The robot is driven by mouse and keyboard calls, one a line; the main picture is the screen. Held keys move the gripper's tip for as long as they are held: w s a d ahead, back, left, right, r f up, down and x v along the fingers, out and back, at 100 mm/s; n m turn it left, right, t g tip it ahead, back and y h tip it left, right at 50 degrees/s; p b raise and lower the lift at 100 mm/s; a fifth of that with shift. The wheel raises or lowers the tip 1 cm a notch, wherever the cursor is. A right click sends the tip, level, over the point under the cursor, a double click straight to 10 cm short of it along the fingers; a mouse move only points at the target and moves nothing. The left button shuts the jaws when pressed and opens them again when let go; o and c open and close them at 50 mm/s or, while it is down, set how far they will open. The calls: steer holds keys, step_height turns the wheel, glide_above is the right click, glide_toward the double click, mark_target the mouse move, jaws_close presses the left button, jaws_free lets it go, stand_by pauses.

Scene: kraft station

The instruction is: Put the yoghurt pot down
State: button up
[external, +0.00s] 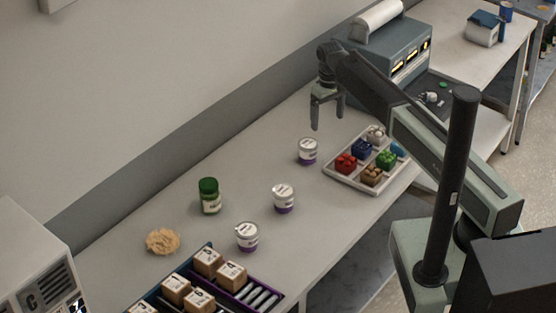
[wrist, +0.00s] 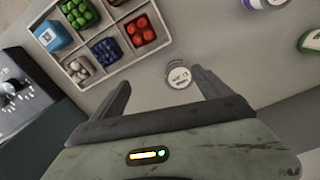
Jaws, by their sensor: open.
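Three white yoghurt pots with purple bases stand upright on the bench in the external view: the far one (external: 308,151), the middle one (external: 283,198) and the near one (external: 247,236). My gripper (external: 326,125) is open and empty, raised above the bench near the far pot. In the wrist view, one pot's round white lid (wrist: 178,78) shows between and beyond the fingers of my gripper (wrist: 160,77), nearer the right finger. It stands on the bench, apart from both fingers. Another pot (wrist: 263,3) is cut off at the top edge.
A divided tray (external: 341,180) of coloured items lies right of the far pot; it also shows in the wrist view (wrist: 105,22). A green jar (external: 209,196), a tan heap (external: 163,241) and a crate of boxes (external: 240,301) stand nearer. A grey machine (external: 390,50) stands behind.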

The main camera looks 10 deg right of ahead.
steer(key=s+d+m, duration=0.6)
steer(key=s+d, duration=1.5)
steer(key=d, duration=0.4)
steer(key=shift+d, duration=0.2)
steer(key=shift+c, duration=0.3)
